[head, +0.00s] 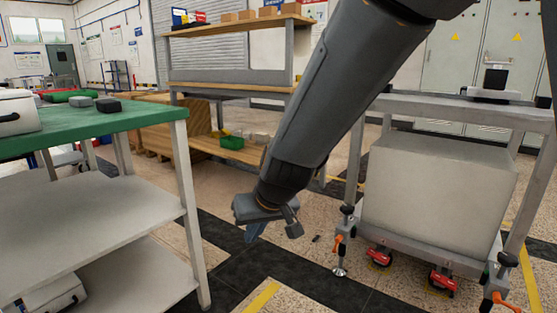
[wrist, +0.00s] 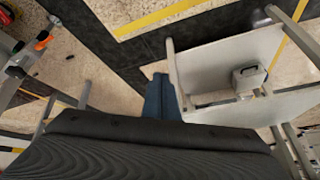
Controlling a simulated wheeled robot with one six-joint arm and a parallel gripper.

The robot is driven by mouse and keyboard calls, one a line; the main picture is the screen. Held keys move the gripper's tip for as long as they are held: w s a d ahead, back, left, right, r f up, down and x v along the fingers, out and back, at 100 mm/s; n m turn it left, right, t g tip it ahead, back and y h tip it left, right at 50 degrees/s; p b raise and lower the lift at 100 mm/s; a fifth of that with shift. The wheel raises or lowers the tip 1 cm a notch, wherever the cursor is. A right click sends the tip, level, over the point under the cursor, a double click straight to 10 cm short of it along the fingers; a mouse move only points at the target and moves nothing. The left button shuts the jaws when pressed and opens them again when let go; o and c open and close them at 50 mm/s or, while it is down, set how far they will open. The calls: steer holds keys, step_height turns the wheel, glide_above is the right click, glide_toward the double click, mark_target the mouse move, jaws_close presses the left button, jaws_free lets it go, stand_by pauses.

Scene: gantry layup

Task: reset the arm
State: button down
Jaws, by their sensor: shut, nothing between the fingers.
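My arm reaches down from the top right in the head view, and my gripper (head: 254,232) hangs at its lower end, pointing at the floor. It is in the open gap between the green-topped table and the grey wheeled frame, touching neither as far as I can see. In the wrist view my gripper's bluish fingers (wrist: 161,80) are together with nothing between them. The floor lies below them. The dark body of my arm fills the bottom of the wrist view.
The green-topped table (head: 100,122) with lower shelves stands at left. A grey wheeled frame (head: 455,107) around a large box (head: 440,190) stands at right. A wooden-shelved bench (head: 240,88) stands behind. Black floor strips with yellow lines cross the clear floor between them.

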steer(key=s+d+r+n+g+h+p, duration=0.1)
steer(key=s+d+r+g, duration=0.1)
steer(key=s, duration=0.7)
steer(key=s+d+r+g+p, duration=0.1)
steer(key=s+r, duration=0.1)
steer(key=s, duration=0.8)
steer(key=s+d+r+n+g+h, duration=0.1)
steer(key=s+d+r+g, duration=0.1)
steer(key=s, duration=0.7)
steer(key=d+r+m+p, duration=0.3)
steer(key=d+r+p, duration=0.7)
steer(key=r+p, duration=0.4)
steer(key=d+r+m+h+p, duration=0.1)
steer(key=d+r+m+p, duration=0.2)
steer(key=d+r+p, duration=0.7)
steer(key=shift+d+r+m+h+p, duration=0.25)
steer(key=shift+r+p, duration=1.7)
steer(key=shift+p, duration=4.85)
steer(key=shift+s, duration=0.1)
